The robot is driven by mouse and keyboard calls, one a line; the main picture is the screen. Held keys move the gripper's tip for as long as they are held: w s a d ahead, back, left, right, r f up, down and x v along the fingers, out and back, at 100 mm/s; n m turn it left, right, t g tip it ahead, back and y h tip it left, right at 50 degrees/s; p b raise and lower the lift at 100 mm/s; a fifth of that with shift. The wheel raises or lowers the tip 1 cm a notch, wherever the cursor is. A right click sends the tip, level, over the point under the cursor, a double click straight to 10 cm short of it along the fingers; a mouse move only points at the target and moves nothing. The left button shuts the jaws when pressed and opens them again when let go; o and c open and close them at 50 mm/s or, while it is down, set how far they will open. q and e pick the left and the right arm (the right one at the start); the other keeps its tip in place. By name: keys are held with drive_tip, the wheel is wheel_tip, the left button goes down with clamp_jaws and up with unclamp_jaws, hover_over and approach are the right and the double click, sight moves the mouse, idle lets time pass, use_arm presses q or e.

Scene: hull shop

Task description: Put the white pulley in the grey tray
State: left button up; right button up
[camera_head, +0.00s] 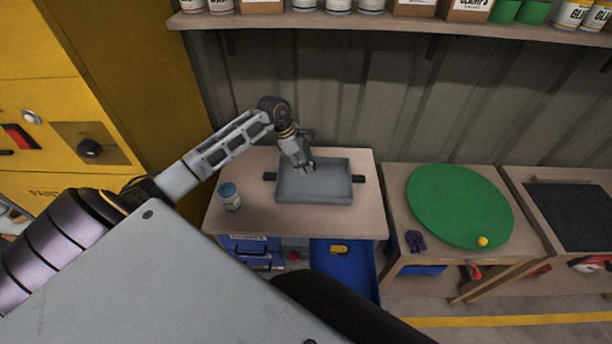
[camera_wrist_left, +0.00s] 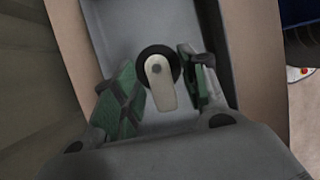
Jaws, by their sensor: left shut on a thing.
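The white pulley (camera_wrist_left: 161,92) has a pale body and a black wheel. In the left wrist view it sits between the green-padded fingers of my left gripper (camera_head: 305,168), which is shut on it. The grey tray (camera_head: 312,192) lies on the left wooden table, with dark handles at its two ends. My left gripper is over the back part of the tray, pointing down. The tray's floor also shows behind the pulley in the left wrist view (camera_wrist_left: 135,22). I cannot tell whether the pulley touches the floor. My right gripper is not in view.
A green round board (camera_head: 458,205) with a yellow ball (camera_head: 482,241) and a purple object (camera_head: 414,240) are on the table to the right. A loaded shelf (camera_head: 390,22) runs above.

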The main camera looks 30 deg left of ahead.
sight(302, 164)
use_arm(q)
drive_tip(key=shift+f, duration=1.45)
drive_tip(key=shift+f+p, duration=0.3)
drive_tip(key=shift+f, duration=1.6)
drive_tip(key=shift+f, duration=0.1)
drive_tip(key=o, duration=1)
drive_tip(key=shift+o, duration=0.2)
drive_tip(key=b+v, duration=0.1)
drive_tip(key=v, duration=1.1)
drive_tip(key=shift+s, duration=0.1)
